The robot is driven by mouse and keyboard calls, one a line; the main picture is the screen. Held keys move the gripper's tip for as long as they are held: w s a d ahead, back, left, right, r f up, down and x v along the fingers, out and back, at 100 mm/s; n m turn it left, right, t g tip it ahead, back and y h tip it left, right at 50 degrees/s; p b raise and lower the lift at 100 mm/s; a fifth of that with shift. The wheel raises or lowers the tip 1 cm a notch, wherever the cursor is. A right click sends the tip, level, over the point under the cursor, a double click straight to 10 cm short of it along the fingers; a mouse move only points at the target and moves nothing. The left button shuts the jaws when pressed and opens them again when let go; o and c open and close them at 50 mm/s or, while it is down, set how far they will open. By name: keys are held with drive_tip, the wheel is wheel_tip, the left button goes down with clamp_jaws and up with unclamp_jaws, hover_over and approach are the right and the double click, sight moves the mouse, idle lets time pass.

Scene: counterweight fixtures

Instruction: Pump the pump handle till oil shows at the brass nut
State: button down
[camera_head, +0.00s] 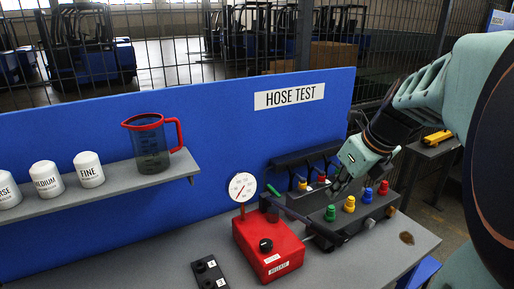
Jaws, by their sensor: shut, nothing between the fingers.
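A dark bar that looks like the pump handle (292,211) slants from the box down to the right. My gripper (336,187) is shut and empty above the hose manifold, right of the bar and apparently apart from it. A small brass-coloured piece (391,212) shows at the manifold's right end; I cannot tell if it is the brass nut, and oil there cannot be made out.
The manifold (345,221) carries several coloured caps under my gripper. A brown spot (406,238) lies on the bench. A black two-button block (209,272) is at the front. A shelf (110,196) holds a red-rimmed jug (151,147) and white filters (89,170). A blue HOSE TEST panel (240,120) stands behind.

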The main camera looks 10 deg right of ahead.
drive_tip(key=b, duration=1)
approach(322, 227)
drive_tip(key=x, duration=0.6)
wheel_tip(322, 227, down, 13)
drive_tip(key=b, duration=0.7)
wheel_tip(322, 227, up, 13)
drive_tip(key=p, duration=1.3)
drive_tip(key=shift+r, duration=0.15)
drive_tip(key=shift+w, duration=0.1)
